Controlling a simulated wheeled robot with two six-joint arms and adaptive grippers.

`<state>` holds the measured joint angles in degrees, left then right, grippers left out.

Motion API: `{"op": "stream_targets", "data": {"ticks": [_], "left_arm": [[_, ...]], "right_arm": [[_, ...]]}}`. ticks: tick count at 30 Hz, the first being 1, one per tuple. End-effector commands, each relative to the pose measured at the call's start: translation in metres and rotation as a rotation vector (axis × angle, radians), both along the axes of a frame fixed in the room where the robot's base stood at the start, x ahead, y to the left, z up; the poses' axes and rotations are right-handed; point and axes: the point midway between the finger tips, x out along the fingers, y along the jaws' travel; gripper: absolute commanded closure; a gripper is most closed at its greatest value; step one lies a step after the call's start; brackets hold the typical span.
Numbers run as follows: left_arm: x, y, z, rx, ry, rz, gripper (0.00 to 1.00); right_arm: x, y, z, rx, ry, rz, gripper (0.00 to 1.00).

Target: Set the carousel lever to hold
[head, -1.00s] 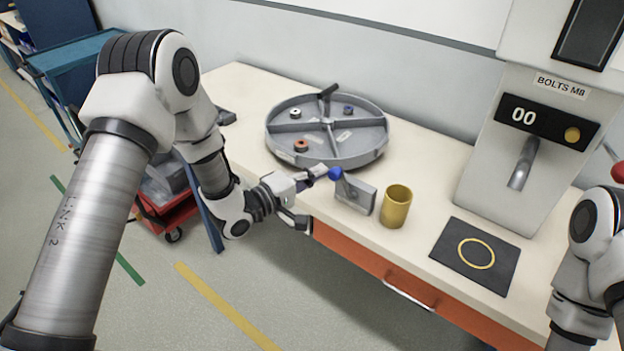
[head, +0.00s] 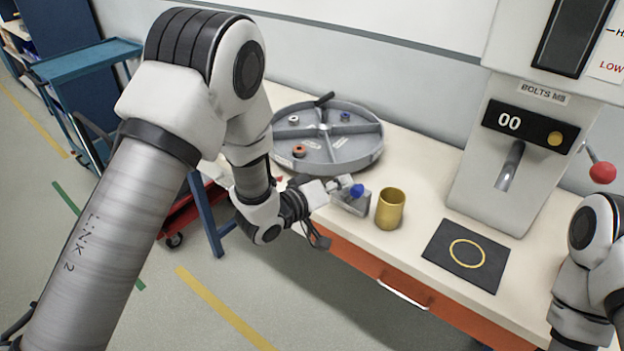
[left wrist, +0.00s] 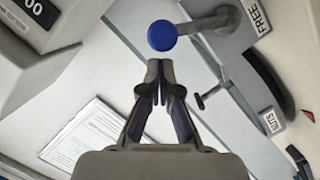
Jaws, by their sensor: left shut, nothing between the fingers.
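The carousel lever is a grey arm with a blue knob (head: 357,190) on a small grey box (head: 354,206) at the table's front edge. In the left wrist view the knob (left wrist: 162,36) is just ahead of my fingertips, and the lever arm runs right to its pivot by a "FREE" label (left wrist: 258,16). My left gripper (head: 338,188) is shut and empty, close beside the knob; it also shows in the left wrist view (left wrist: 159,72). Whether it touches the knob I cannot tell. The divided grey carousel (head: 345,158) stands behind the box. My right gripper is out of view.
A yellow cup (head: 390,209) stands close to the right of the lever box. Farther right are a dark mat (head: 485,271) with a yellow ring and a bolt dispenser (head: 480,200) reading 00. Small parts lie in the carousel's compartments.

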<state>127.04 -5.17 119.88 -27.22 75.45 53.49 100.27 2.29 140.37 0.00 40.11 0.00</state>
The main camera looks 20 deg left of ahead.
Motion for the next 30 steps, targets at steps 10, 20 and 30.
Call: {"op": "stream_targets", "data": {"ticks": [10,20,30], "left_arm": [[-0.001,-0.004,-0.002,-0.007,0.002,0.0,1.0],[-0.002,-0.004,-0.003,-0.007,0.004,-0.001,1.0],[0.002,-0.001,0.012,-0.009,0.003,0.001,1.0]], "right_arm": [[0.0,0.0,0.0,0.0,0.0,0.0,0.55],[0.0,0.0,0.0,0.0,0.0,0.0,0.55],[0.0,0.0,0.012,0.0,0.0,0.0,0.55]]}}
